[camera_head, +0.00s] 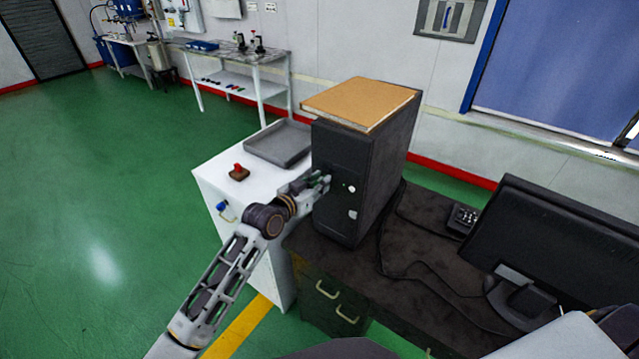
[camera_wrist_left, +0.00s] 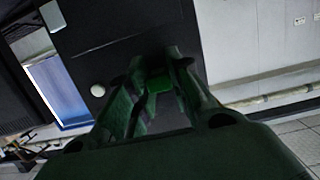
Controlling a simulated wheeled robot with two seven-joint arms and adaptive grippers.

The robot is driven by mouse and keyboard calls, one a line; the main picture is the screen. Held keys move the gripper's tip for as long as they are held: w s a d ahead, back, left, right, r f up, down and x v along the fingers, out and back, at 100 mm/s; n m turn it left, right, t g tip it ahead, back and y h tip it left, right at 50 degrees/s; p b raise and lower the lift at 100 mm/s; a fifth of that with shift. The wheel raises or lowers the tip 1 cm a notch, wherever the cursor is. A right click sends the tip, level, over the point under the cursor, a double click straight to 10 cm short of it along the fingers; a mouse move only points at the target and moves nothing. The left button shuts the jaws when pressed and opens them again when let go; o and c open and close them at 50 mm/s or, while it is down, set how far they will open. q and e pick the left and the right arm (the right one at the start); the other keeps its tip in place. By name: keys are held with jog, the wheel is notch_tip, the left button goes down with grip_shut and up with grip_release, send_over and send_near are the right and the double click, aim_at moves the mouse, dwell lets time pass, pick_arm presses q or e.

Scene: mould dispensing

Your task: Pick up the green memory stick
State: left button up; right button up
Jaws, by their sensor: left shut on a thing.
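The green memory stick (camera_wrist_left: 158,84) is at the front face of a black computer tower (camera_head: 345,160), between the fingertips of my left gripper (camera_head: 322,181). The left gripper (camera_wrist_left: 155,88) is shut on the stick in the left wrist view. The stick's inner end is hidden, so I cannot tell whether it sits in a port. In the head view the stick is too small to make out clearly. My right gripper is not in view.
A cardboard-coloured board (camera_head: 362,102) lies on the tower. A white cabinet (camera_head: 215,180) with a grey tray (camera_head: 279,150) and a red button (camera_head: 239,170) stands left. A monitor (camera_head: 560,250) and cables (camera_head: 425,265) are right on the dark desk (camera_head: 400,300).

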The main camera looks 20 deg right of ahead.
pick_arm(q)
jog(key=shift+a, duration=0.1)
jog(key=shift+s+a+r, duration=0.35)
jog(key=shift+a+r, duration=0.15)
jog(key=shift+r, duration=0.15)
jog(key=shift+c, duration=0.2)
jog(key=s+a+r+b, duration=0.1)
jog(key=s+a+r, duration=0.5)
jog(key=s+a, duration=0.2)
jog(key=shift+a+r, duration=0.3)
jog(key=shift+a, duration=0.65)
jog(key=f+v, duration=0.1)
jog(key=v, duration=0.5)
jog(key=shift+s+a+p, duration=0.25)
jog(key=shift+a+p, duration=0.15)
jog(key=shift+a, duration=0.05)
dwell(1.6)
